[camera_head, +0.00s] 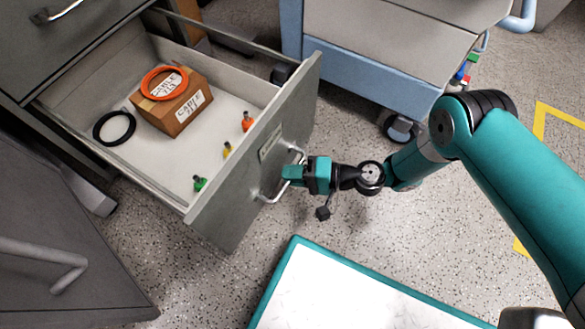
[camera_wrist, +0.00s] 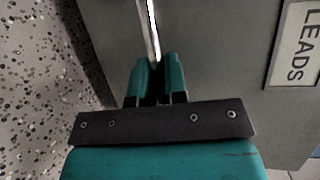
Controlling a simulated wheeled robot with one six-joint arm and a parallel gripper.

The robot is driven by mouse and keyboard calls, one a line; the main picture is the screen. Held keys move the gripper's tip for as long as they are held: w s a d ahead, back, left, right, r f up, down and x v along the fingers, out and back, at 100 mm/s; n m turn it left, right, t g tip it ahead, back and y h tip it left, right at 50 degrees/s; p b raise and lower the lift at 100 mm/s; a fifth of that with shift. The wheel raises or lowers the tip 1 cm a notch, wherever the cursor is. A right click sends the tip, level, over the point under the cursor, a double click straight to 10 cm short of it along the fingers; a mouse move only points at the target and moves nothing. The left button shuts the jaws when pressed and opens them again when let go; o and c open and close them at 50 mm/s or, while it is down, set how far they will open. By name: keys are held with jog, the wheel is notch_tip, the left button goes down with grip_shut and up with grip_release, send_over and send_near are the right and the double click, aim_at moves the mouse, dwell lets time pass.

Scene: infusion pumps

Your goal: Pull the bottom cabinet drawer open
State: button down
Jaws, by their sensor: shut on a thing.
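The bottom drawer (camera_head: 225,215) of the grey cabinet (camera_head: 15,60) is pulled well out in the head view. Its front panel, with a label, faces right. My gripper (camera_head: 289,173) is at the drawer's metal handle (camera_head: 270,193), its fingers shut on the bar. In the wrist view the fingers (camera_wrist: 157,70) close around the handle (camera_wrist: 153,35), which runs up from between them. The drawer front (camera_wrist: 210,50) fills most of that view, with a label (camera_wrist: 297,45) reading LEADS. The part of the handle between the fingers is hidden.
The drawer holds a cardboard box (camera_head: 171,103), an orange ring (camera_head: 143,85), a black ring (camera_head: 97,124) and small coloured connectors (camera_head: 227,149). A blue-grey cart (camera_head: 355,85) stands behind. A teal-edged white surface (camera_head: 340,295) lies in front. Speckled floor (camera_head: 350,225) shows between.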

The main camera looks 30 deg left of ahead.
jog(key=c, duration=1.2)
grip_release()
jog(key=p+v, duration=0.7)
jog(key=v, duration=1)
jog(key=shift+d, duration=0.25)
